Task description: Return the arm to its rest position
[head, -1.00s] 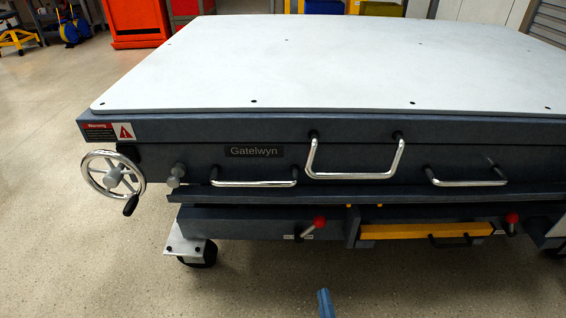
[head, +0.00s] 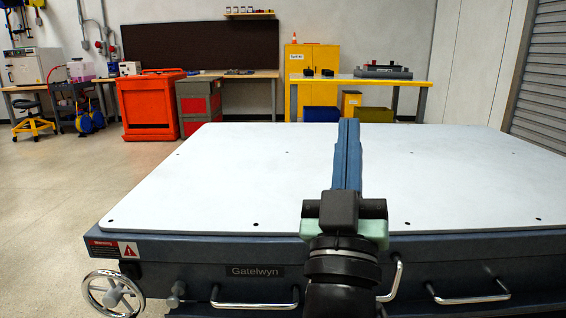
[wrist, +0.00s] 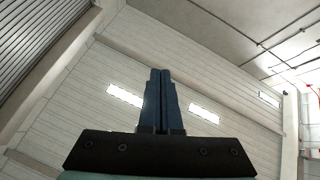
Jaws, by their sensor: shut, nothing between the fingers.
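My gripper (head: 348,125) stands in the middle of the head view, in front of the white-topped table. Its blue fingers are together with nothing between them, and they point up and away. In the wrist view my gripper (wrist: 161,72) shows the same two closed fingers against the wall and ceiling. The black wrist and pale green gripper body (head: 372,228) hide part of the table's front edge and one chrome handle.
The table (head: 210,185) has a bare white top, with a handwheel (head: 113,291) at its left and chrome handles (head: 467,297) on its front. Behind stand an orange cabinet (head: 148,105), a yellow cabinet (head: 312,62) and a yellow bench (head: 385,82). Open floor (head: 45,200) lies at left.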

